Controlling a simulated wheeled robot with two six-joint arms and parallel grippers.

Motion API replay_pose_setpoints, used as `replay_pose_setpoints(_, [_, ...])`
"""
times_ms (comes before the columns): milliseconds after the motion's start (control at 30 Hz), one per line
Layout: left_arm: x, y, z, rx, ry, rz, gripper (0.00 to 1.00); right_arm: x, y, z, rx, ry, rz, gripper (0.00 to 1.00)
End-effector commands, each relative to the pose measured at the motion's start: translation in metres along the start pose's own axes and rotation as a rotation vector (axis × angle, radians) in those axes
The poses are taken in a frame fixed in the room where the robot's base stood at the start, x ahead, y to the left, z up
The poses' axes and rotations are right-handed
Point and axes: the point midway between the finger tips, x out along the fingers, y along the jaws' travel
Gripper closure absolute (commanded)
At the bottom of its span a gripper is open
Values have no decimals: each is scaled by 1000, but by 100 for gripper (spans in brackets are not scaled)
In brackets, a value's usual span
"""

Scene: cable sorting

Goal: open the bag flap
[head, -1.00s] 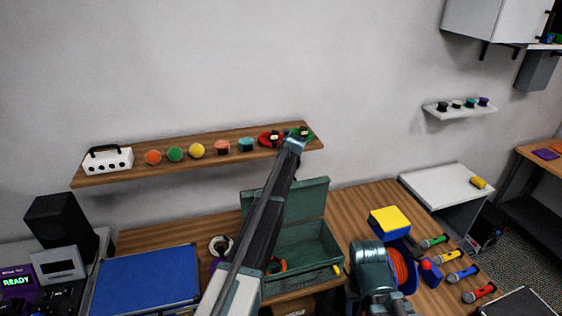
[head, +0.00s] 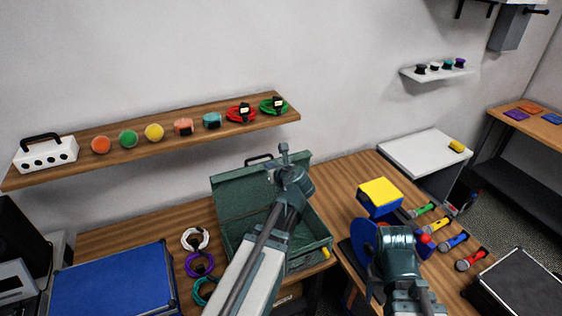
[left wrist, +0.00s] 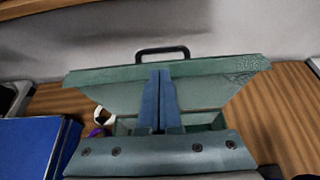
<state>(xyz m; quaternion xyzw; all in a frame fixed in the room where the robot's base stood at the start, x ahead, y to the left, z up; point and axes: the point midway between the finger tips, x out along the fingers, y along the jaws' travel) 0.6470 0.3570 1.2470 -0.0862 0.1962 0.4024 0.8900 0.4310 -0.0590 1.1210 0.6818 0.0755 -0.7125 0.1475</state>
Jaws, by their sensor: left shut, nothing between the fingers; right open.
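The green bag (head: 307,252) stands on the wooden bench, with its flap (head: 240,195) raised at the back and its inside partly visible. In the left wrist view the flap (left wrist: 215,92) is wide behind my fingers, with a black handle (left wrist: 162,52) above it. My left gripper (head: 284,150) is in front of the flap, with its fingertips near the flap's top edge and its arm across the bag. Its blue fingers (left wrist: 160,100) are shut with nothing between them; contact with the flap cannot be told. My right gripper (head: 398,248) is right of the bag, its fingertips mostly hidden.
A blue case (head: 115,282) lies left of the bag. White (head: 194,239), purple (head: 199,264) and teal cable coils (head: 204,291) lie between them. A yellow-topped blue box (head: 379,195) and several microphones (head: 455,242) are at right. A wall shelf (head: 150,140) is above.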

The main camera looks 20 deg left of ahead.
Motion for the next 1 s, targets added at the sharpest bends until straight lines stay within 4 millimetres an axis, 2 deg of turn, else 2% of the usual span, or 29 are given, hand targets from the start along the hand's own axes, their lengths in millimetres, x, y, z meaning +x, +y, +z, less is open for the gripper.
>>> replay_pose_setpoints(67, [-6, 10, -4, -5, -17, 3, 100, 4, 0, 0, -1, 0, 0, 48])
replay_pose_setpoints(267, [-4, 10, -2, -7, -23, 4, 100, 5, 0, 0, -1, 0, 0, 48])
replay_pose_setpoints(367, [7, 9, -3, -8, -22, 5, 100, 10, -1, 0, -1, 0, 0, 48])
replay_pose_setpoints(700, [66, 9, -2, -7, -21, 6, 100, 34, -3, -2, -5, 0, 1, 48])
replay_pose_setpoints(1000, [92, 10, 0, -6, -21, 4, 100, 43, -4, -2, -7, 0, 1, 48])
